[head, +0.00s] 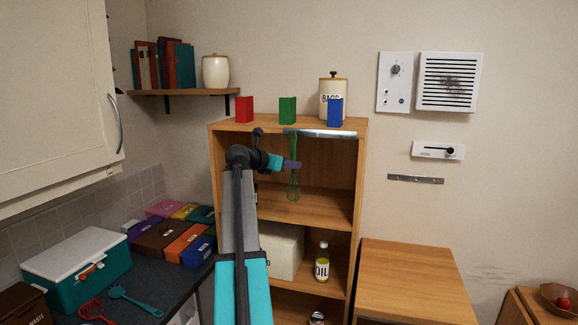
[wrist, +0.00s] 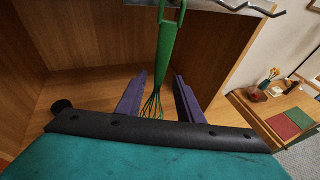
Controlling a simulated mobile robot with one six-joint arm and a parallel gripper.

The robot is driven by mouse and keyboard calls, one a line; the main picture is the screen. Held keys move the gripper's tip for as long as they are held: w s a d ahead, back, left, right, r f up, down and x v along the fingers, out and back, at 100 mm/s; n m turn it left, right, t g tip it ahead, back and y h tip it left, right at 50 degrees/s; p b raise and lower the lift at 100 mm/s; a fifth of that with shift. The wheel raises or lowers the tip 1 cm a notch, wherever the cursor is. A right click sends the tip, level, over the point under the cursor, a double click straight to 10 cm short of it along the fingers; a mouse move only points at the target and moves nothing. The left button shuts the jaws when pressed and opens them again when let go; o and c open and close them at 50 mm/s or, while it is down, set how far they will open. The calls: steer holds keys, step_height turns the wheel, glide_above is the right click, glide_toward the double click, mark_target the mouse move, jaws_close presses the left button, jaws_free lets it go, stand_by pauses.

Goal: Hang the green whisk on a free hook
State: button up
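The green whisk (head: 294,186) hangs upright, handle up, below the metal hook rail (head: 325,133) on the top front edge of the wooden shelf unit. In the wrist view the whisk (wrist: 167,48) has its handle loop up at the rail (wrist: 235,5), apparently on a hook. A hook to the right on that rail looks empty. My gripper (wrist: 158,98) is open, its two purple fingers on either side of the whisk's lower part with gaps showing. In the head view my gripper (head: 291,165) is at the whisk, in front of the upper compartment.
A second rail (head: 415,179) is on the wall to the right, with nothing hanging from it. Red (head: 244,109), green (head: 287,110) and blue (head: 335,112) boxes stand on top of the unit. An oil bottle (head: 321,264) stands lower inside. A wooden table (head: 410,275) is at right.

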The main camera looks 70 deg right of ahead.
steer(key=b+v, duration=0.4)
steer(key=v, duration=0.9)
steer(key=shift+a+b, duration=0.2)
steer(key=shift+b, duration=0.2)
